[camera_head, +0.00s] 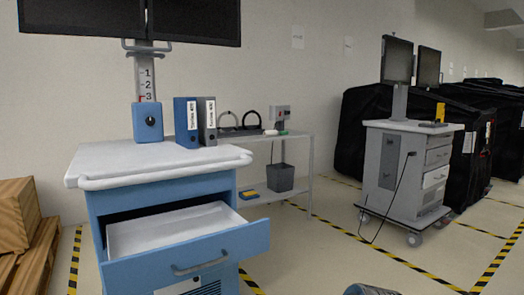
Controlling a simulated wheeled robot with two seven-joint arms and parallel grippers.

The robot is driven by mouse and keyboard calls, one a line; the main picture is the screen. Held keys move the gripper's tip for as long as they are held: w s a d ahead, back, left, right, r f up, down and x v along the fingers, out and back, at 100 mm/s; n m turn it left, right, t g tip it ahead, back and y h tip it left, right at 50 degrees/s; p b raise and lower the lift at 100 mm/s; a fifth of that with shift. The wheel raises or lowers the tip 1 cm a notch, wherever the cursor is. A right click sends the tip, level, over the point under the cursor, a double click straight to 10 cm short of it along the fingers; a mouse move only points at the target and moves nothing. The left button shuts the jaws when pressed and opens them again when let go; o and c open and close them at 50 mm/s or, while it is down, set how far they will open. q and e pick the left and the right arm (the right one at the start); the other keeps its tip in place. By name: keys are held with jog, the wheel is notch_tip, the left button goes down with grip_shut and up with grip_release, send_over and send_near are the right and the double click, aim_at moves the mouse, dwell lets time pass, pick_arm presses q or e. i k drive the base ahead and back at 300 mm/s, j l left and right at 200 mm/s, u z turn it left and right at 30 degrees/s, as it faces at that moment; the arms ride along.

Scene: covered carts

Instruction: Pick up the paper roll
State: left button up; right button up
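No clear paper roll shows. A blue, blocky item (147,122) with a small dark round spot on its front stands on the white top of the blue cart (160,158), below the monitor post. I cannot tell whether it is the paper roll. A rounded grey-blue shape (370,290) is cut off by the bottom edge; I cannot tell what it is. Neither of my grippers can be made out in this view.
The cart's drawer (190,255) stands open and looks empty. A blue binder (186,123) and a grey binder (207,121) stand on the cart. A grey bin (280,177) sits under the rear table. Wooden crates (20,215) are at left, a grey cart (408,175) at right.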

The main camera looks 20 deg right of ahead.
aim_at(270, 133)
jog(key=z, duration=0.45)
jog(key=i+l+z, duration=0.1)
jog(key=z, duration=0.4)
jog(key=i+z, duration=0.1)
jog(key=z, duration=0.35)
jog(key=i+j+z, duration=0.15)
jog(key=i+z, duration=0.35)
jog(key=i, duration=1.25)
jog(key=i+j+u, duration=0.2)
jog(key=i+u, duration=0.2)
jog(key=i, duration=0.35)
jog(key=i+u, duration=0.4)
jog(key=i, duration=0.35)
jog(key=i+l+u, duration=0.4)
jog(key=i, duration=0.35)
jog(key=i+u, duration=0.45)
jog(key=i+l+u, duration=0.2)
jog(key=i+u, duration=0.3)
jog(key=i+l+u, duration=0.45)
jog(key=i+j, duration=0.05)
jog(key=j, duration=0.05)
